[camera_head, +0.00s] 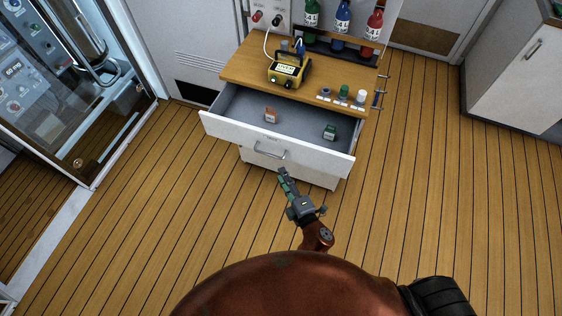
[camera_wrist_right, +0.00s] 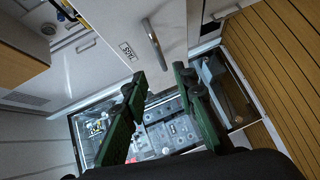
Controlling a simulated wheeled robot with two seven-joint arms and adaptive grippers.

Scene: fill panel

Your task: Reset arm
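My right gripper (camera_head: 285,178) is low in front of the white cabinet, just below the handle of the pulled-out drawer (camera_head: 215,130). In the right wrist view its two green-padded fingers (camera_wrist_right: 158,76) stand apart with nothing between them. The drawer front with its metal handle (camera_wrist_right: 152,45) is beyond the fingertips there, with a visible gap. My left gripper shows in neither view.
The open drawer holds an orange box (camera_head: 270,116) and a green box (camera_head: 330,132). A yellow device (camera_head: 289,70), small capped containers (camera_head: 344,91) and several coloured bottles stand above. A glass-fronted cabinet (camera_head: 90,90) is at left. The wooden floor (camera_head: 430,190) at right is clear.

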